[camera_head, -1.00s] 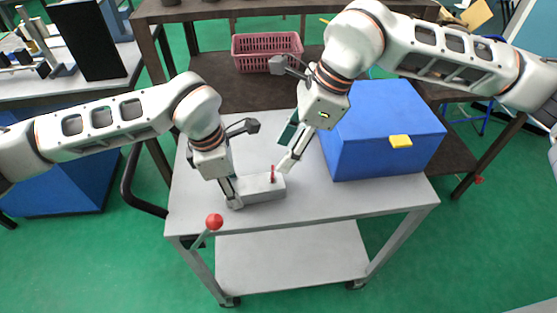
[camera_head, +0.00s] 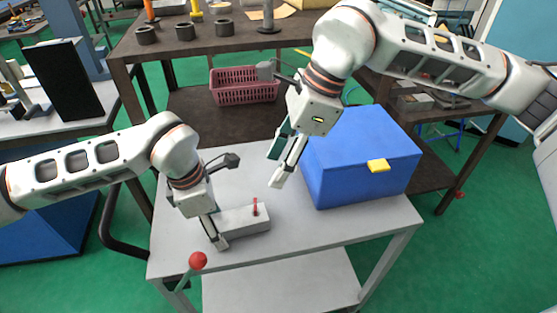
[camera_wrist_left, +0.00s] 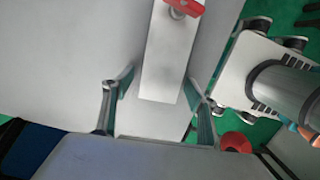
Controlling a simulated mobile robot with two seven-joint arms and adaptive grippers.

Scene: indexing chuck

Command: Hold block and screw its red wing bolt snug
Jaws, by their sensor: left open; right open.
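The pale grey block (camera_head: 238,221) lies on the grey cart top. Its red wing bolt (camera_head: 256,207) stands upright near its right end. My left gripper (camera_head: 218,238) is at the block's left end, pointing down. In the left wrist view the open fingers of my left gripper (camera_wrist_left: 160,82) stand on either side of the block (camera_wrist_left: 166,55), with gaps visible. The red wing bolt (camera_wrist_left: 183,8) is cut off by that view's top edge. My right gripper (camera_head: 281,165) is open and empty, above and to the right of the bolt, apart from it.
A blue box (camera_head: 360,165) with a yellow latch stands on the cart (camera_head: 320,228), right of the block. A red-knobbed lever (camera_head: 198,261) is at the cart's front left. A pink basket (camera_head: 245,86) sits on a shelf behind. The cart's front right is clear.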

